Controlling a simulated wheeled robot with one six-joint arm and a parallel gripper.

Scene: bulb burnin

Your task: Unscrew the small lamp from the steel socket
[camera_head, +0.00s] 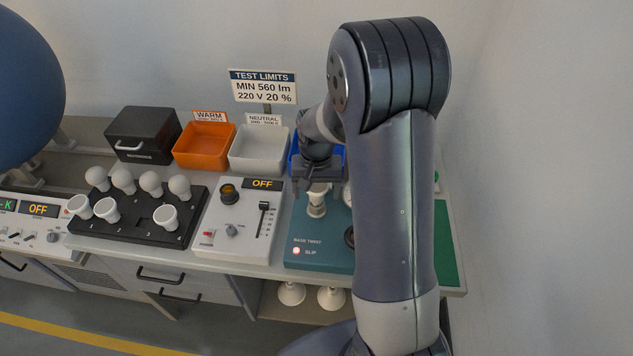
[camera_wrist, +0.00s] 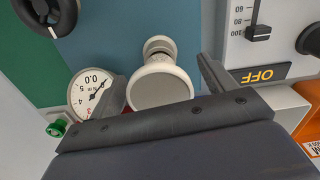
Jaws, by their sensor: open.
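The small lamp (camera_head: 316,208) is white and stands on the teal "BASE TWIST" panel (camera_head: 312,256), partly below my gripper (camera_head: 317,184). In the wrist view the lamp (camera_wrist: 160,88) shows a round, flat pale face, with a narrower neck and a pale ring beyond it. The steel socket cannot be clearly told apart from the lamp's base. My gripper (camera_wrist: 155,72) is open, with one dark finger on each side of the lamp. I see gaps between the fingers and the lamp; contact is not clear.
A dial gauge (camera_wrist: 90,92) reading about zero sits beside the lamp, near a black knob (camera_wrist: 42,12). The panel's SLIP light (camera_head: 296,251) glows red. A grey control box (camera_head: 238,226) reads OFF. A black rack (camera_head: 140,222) holds several lamps. Orange (camera_head: 204,146) and white (camera_head: 259,149) bins stand behind.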

